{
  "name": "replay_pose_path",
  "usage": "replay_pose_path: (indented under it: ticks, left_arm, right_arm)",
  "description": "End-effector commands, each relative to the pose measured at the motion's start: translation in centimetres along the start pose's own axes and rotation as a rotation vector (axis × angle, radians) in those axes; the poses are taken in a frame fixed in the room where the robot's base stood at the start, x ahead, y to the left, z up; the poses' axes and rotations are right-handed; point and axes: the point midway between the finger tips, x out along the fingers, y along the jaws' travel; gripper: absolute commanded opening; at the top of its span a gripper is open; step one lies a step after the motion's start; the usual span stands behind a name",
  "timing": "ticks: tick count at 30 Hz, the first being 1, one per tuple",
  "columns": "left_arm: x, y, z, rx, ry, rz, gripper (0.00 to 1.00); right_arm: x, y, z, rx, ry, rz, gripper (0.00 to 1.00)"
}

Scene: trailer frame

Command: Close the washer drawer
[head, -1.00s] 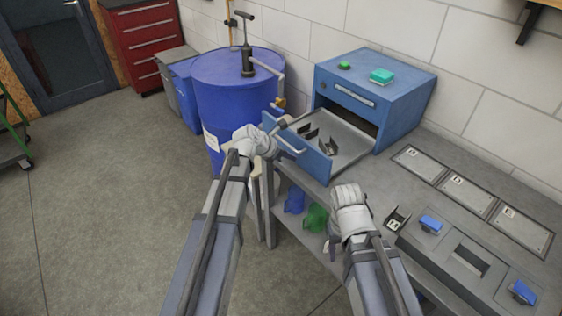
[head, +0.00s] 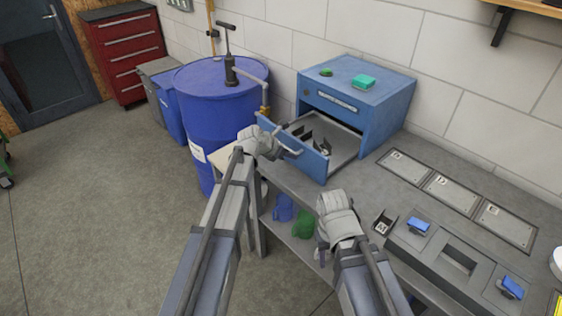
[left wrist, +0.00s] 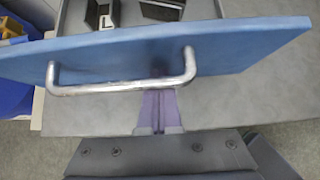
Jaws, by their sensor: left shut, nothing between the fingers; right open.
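The washer drawer (head: 309,164) is a blue-fronted drawer pulled partly out of the blue cabinet (head: 385,110) on the bench. Its grey tray (head: 346,146) holds several dark dividers. In the left wrist view the drawer front (left wrist: 235,50) spans the picture, with a silver bar handle (left wrist: 115,87). My left gripper (head: 278,143) is at the outer face of the drawer front. Its shut, empty fingers (left wrist: 158,108) point at the front under the handle bar; whether they touch is hard to tell. My right gripper (head: 334,205) is open, over the bench's front edge, its fingertips mostly hidden.
A blue drum (head: 215,115) with a hand pump stands left of the cabinet. A green block (head: 363,82) lies on the cabinet top. Labelled plates (head: 450,195) and blue-topped fixtures (head: 418,226) cover the bench to the right. Green and blue items (head: 303,224) sit on the lower shelf.

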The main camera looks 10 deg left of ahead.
Motion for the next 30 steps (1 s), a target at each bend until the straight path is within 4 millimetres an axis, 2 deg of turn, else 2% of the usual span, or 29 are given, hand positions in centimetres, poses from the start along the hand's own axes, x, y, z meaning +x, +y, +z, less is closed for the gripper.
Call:
replay_pose_path:
  ticks: [1, 3, 15, 21, 30]
  left_arm:
    - [1.4, 0.2, 1.4, 0.002, -0.001, -0.002, 0.0]
    - [2.8, 0.2, 2.8, 0.003, -0.001, -0.002, 0.0]
    - [10.1, 0.2, 10.1, 0.001, 0.0, -0.001, 0.0]
    - [12.6, 0.1, 12.6, 0.0, -0.001, 0.0, 0.0]
    - [14.4, 0.0, 14.4, 0.0, 0.0, 0.0, 0.0]
  right_arm:
    - [0.0, 0.0, 0.0, 0.0, 0.0, 0.0, 0.5]
    - [0.0, 0.0, 0.0, 0.0, 0.0, 0.0, 0.5]
    - [0.0, 0.0, 0.0, 0.0, 0.0, 0.0, 0.5]
    - [0.0, 0.0, 0.0, 0.0, 0.0, 0.0, 0.5]
    - [0.0, 0.0, 0.0, 0.0, 0.0, 0.0, 0.5]
